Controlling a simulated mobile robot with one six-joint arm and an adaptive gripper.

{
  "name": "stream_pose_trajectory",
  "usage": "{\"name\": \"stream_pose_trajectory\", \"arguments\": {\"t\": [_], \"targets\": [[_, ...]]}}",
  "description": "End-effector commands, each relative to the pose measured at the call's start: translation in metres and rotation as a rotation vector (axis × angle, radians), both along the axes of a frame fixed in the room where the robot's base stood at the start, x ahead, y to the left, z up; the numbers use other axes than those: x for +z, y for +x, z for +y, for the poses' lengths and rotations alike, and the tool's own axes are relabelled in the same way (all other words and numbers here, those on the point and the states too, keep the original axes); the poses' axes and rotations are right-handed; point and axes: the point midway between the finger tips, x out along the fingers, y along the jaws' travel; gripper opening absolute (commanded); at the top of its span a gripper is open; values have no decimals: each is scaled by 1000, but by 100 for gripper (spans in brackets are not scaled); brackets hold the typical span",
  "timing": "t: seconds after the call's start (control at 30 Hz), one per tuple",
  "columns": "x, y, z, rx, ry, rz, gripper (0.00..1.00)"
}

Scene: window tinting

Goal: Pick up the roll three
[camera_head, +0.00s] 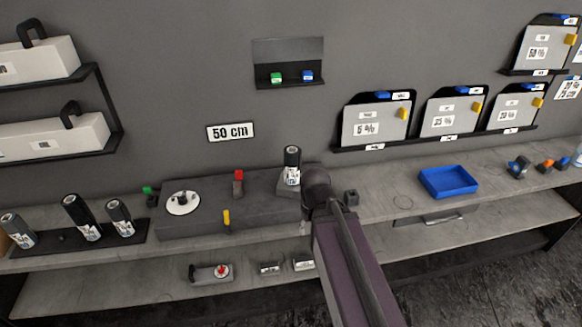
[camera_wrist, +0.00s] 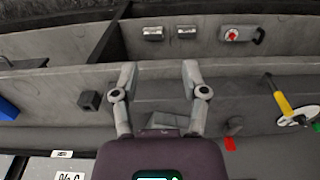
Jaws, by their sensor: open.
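A dark roll with a white label (camera_head: 292,165) stands upright on a small grey stand on the worktop, just behind my wrist in the head view. Three similar rolls stand in a black rack at the left: a left one (camera_head: 18,231), a taller middle one (camera_head: 82,217) and a right one (camera_head: 120,218). I cannot read which is roll three. My gripper (camera_wrist: 158,76) is open, with nothing visible between its fingers. In the head view my arm mostly hides it, low in front of the stand. No roll is clearly visible in the wrist view.
A blue tray (camera_head: 448,182) lies to the right. A small dark block (camera_head: 351,197) is beside my wrist. A grey bench unit (camera_head: 255,205) with a white disc (camera_head: 183,202), a red knob (camera_head: 239,176) and a yellow lever (camera_head: 227,218) is at left. A lower shelf (camera_head: 110,285) runs below.

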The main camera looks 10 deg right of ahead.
Motion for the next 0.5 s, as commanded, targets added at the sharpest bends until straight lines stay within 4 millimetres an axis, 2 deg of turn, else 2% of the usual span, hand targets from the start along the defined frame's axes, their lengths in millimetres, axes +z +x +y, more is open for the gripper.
{"name": "stream_pose_trajectory", "arguments": {"t": [0.03,0.13,0.17,0.37,0.5], "targets": [[0,0,0,0,0,0,66],[2,2,0,5,0,0,96],[3,3,0,9,0,0,100],[19,25,-2,86,0,0,100],[40,56,-2,198,0,0,100]]}}
